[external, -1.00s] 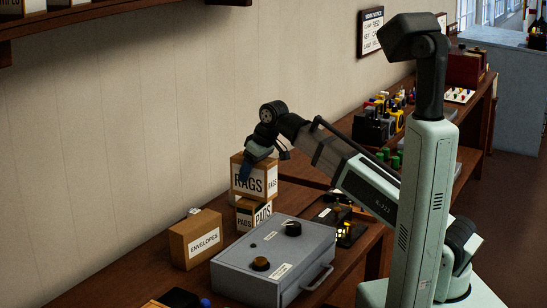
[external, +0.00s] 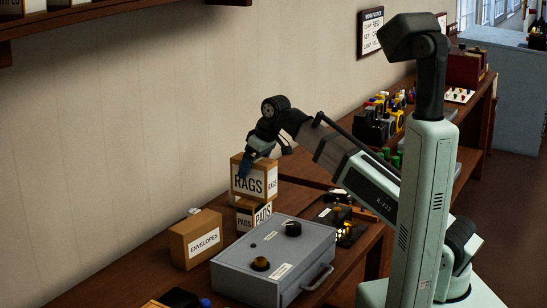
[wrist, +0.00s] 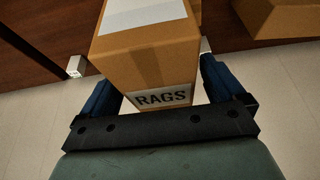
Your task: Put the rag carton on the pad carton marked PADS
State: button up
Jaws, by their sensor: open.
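The rag carton (external: 254,181), a brown box with a white RAGS label, sits upright on top of the smaller pad carton (external: 245,217) marked PADS. The edges look roughly in line, with the rag carton overhanging a little. In the wrist view the rag carton (wrist: 150,60) stands between the blue fingers of my gripper (wrist: 156,76). The fingers are open, with a light gap showing beside the carton. In the external view my gripper (external: 248,165) is at the upper part of the rag carton; its far finger is hidden.
An ENVELOPES carton (external: 195,239) stands to the left on the bench. A grey metal box (external: 272,262) with knobs and a handle is in front. Dark devices (external: 345,222) lie to the right. The wall is close behind.

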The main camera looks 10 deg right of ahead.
jog(key=v, duration=1)
jog(key=shift+r, duration=0.1)
jog(key=shift+d, duration=0.1)
